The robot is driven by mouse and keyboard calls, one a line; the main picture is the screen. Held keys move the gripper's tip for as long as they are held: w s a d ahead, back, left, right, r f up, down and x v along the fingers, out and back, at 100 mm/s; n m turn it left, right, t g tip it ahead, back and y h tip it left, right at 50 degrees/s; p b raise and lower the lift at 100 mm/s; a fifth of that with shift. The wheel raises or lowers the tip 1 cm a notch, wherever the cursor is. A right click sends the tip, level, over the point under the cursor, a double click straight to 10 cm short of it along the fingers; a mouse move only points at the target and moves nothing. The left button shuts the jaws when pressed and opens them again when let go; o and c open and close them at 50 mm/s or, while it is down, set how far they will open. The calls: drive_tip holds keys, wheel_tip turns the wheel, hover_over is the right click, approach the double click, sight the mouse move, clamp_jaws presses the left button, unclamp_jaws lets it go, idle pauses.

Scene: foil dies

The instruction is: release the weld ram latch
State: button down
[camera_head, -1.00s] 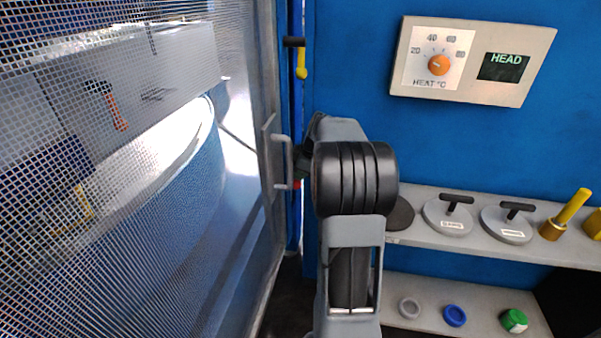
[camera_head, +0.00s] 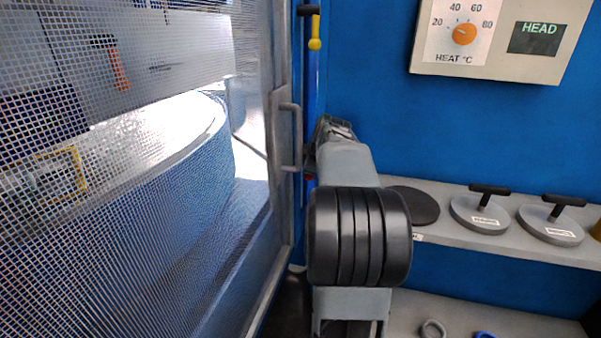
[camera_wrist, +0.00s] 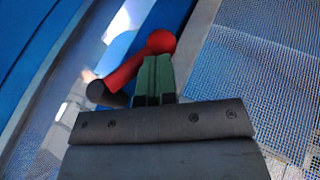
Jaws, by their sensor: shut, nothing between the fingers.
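A red lever with a ball end (camera_wrist: 128,68) and a dark base shows in the wrist view. It is right beside my gripper (camera_wrist: 155,68), whose green fingers are shut and empty. I cannot tell whether they touch it. In the head view my own arm hides most of the gripper, near the mesh door's grey handle (camera_head: 297,137). An orange-red handle (camera_head: 118,68) on a dark bracket sits behind the mesh, on the pale machine body. No label shows which of these is the weld ram latch.
The mesh door (camera_head: 120,230) fills the left side. A heat dial panel (camera_head: 485,68) is on the blue wall. A grey shelf (camera_head: 470,245) at right holds discs with black handles.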

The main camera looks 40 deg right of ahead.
drive_tip(key=d+f+t+h+b, duration=0.1)
drive_tip(key=b, duration=0.4)
drive_tip(key=w+f+n+t+h+b, duration=0.1)
drive_tip(key=h+b, duration=0.1)
drive_tip(key=b, duration=0.3)
drive_tip(key=shift+d+f+b, duration=0.15)
drive_tip(key=shift+d+b, duration=0.15)
drive_tip(key=shift+d, duration=0.05)
drive_tip(key=shift+t, duration=0.4)
